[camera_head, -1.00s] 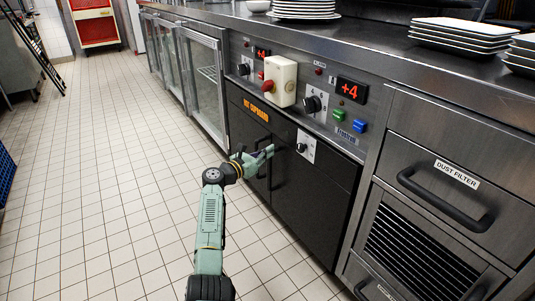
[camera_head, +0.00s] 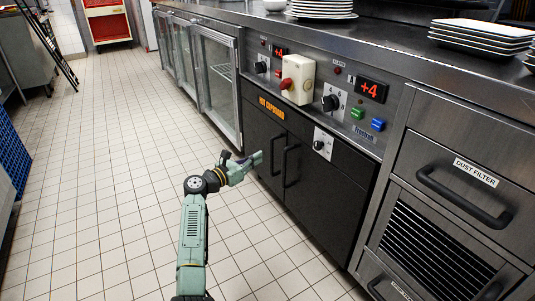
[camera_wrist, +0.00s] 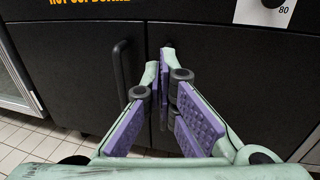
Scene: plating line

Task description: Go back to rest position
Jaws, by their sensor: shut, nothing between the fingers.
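My gripper (camera_head: 257,157) is at the end of my green arm, in front of the black hot cupboard (camera_head: 328,190) in the head view. In the wrist view my gripper (camera_wrist: 160,75) has its purple-padded fingers together at the tips, with nothing between them. The fingertips point at the cupboard doors, close to one of the two black handles (camera_head: 291,165). The other handle (camera_wrist: 121,75) shows to the left of the fingers in the wrist view. I cannot tell the exact gap between fingertips and door. Both doors look shut.
The steel counter (camera_head: 400,62) runs along the right with stacked plates (camera_head: 320,8) on top. A control panel with knobs and a red button (camera_head: 287,84) is above the cupboard. A dust filter drawer (camera_head: 465,172) is at right. The tiled floor (camera_head: 100,190) at left is open.

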